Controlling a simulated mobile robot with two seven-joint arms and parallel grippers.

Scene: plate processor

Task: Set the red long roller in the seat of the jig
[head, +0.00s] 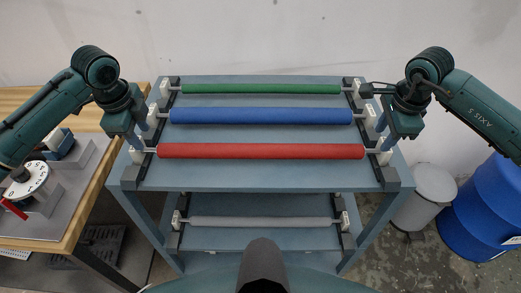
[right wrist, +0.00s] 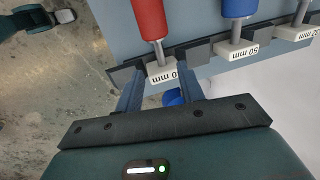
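The red long roller (head: 260,151) lies level in the front row of the rack, its ends resting in dark side rails (head: 131,176). Its right end also shows in the right wrist view (right wrist: 150,18), with a white labelled end block (right wrist: 162,71). My right gripper (right wrist: 160,84) is open, its fingers on either side of that block, with visible gaps. My left gripper (head: 139,146) is at the roller's left end by the white end block there; its finger gap is too small to judge. I cannot identify the jig or its seat in these views.
Behind the red roller lie a blue roller (head: 260,116) and a green roller (head: 260,89). A grey roller (head: 264,222) lies on the lower shelf. A bench (head: 78,226) with a dial device (head: 27,182) stands left. A bin (head: 428,198) and blue drum (head: 487,210) stand right.

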